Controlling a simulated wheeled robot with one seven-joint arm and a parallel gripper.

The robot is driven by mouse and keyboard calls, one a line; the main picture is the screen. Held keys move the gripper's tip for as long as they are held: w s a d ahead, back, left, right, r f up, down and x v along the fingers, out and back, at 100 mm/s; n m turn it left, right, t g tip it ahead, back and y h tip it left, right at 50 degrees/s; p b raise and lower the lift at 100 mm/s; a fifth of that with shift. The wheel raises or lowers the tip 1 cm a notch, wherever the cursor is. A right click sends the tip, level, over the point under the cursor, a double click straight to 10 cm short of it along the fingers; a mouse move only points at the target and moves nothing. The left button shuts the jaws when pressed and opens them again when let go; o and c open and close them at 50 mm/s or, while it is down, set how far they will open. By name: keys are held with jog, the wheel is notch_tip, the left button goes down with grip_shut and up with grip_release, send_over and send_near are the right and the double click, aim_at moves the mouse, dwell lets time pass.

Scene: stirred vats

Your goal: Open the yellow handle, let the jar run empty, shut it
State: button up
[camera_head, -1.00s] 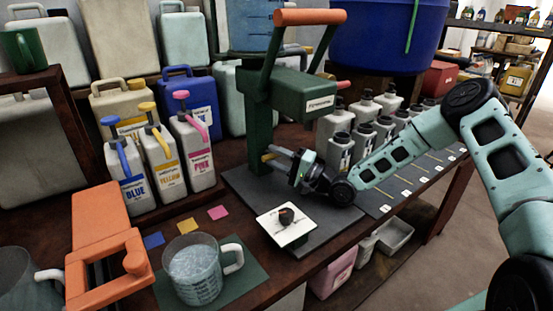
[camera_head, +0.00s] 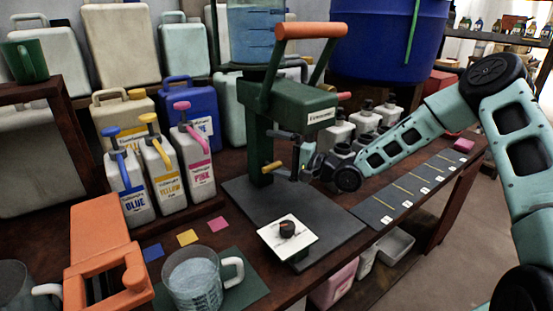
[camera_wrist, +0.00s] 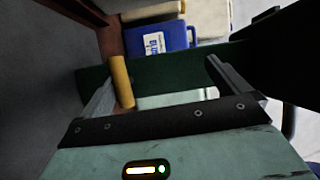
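The yellow handle (camera_head: 271,167) sticks out from the column of the green press-like stand (camera_head: 262,125). In the wrist view the yellow handle (camera_wrist: 122,82) lies just inside my left finger, well away from the right one. My gripper (camera_head: 279,152) is open, its fingers spread one above the other in the head view; I cannot tell whether one touches the handle. The clear jar (camera_head: 257,38) on top of the stand holds blue liquid; its upper end is cut off by the frame.
A glass jug (camera_head: 193,280) stands on a green mat at the front. Blue, yellow and pink pump canisters (camera_head: 162,172) stand left. Capped bottles (camera_head: 363,120) stand behind my arm. An orange clamp-like object (camera_head: 100,240) is front left.

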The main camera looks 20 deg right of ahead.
jog(key=shift+t+y, duration=0.5)
jog(key=shift+t, duration=0.2)
jog(key=r, duration=0.5)
jog(key=shift+w+d+r, duration=0.1)
jog(key=shift+w+r, duration=0.2)
jog(key=shift+r, duration=0.05)
jog(key=shift+g+h, duration=0.5)
jog(key=shift+g, duration=0.2)
jog(key=f, duration=0.4)
jog(key=shift+s+f, duration=0.1)
jog(key=shift+s, duration=0.15)
jog(key=shift+v, duration=0.9)
jog(key=shift+s+d+f+p, duration=0.15)
jog(key=shift+s+d+p, duration=0.05)
jog(key=shift+s+p, duration=0.1)
jog(key=shift+c, duration=0.9)
jog(key=shift+s+d, duration=0.2)
jog(key=shift+s, duration=0.1)
jog(key=c, duration=0.8)
jog(key=shift+o, duration=0.2)
jog(key=f+p+v, duration=0.3)
jog(key=v, duration=1.4)
jog(key=shift+a+p, duration=0.15)
jog(key=shift+p, duration=0.2)
